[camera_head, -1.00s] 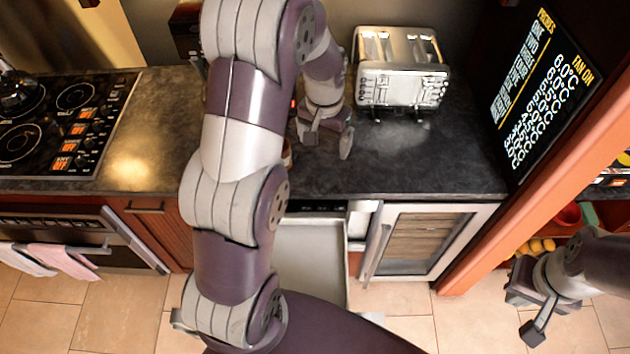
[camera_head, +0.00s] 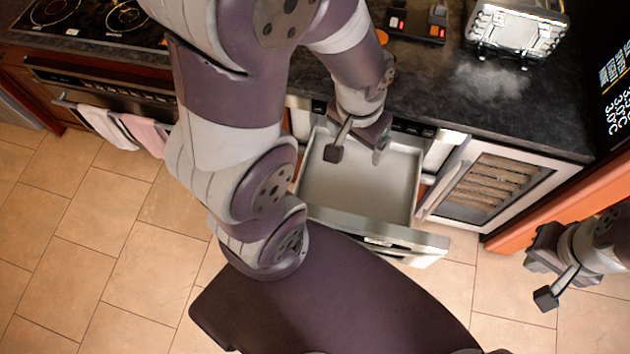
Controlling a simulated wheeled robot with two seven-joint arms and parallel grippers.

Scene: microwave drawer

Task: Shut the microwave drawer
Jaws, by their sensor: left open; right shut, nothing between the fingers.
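The microwave drawer (camera_head: 425,243) is pulled out below the dark counter, in the middle of the head view. Its grey tray is empty where it shows, and my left arm covers part of its left side and front panel. My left gripper (camera_head: 357,156) is open, with its fingers spread over the back part of the tray, near the counter edge. It holds nothing, and I cannot tell its height above the tray floor. My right gripper (camera_head: 545,278) is shut and empty at the right, away from the drawer, over the tiled floor.
A glass-fronted wine cooler (camera_head: 495,185) stands right of the drawer, with an orange panel (camera_head: 535,215) beyond it. A toaster (camera_head: 513,28) stands on the counter (camera_head: 470,100). An oven with towels (camera_head: 108,127) is at left. The tiled floor (camera_head: 150,245) at left is clear.

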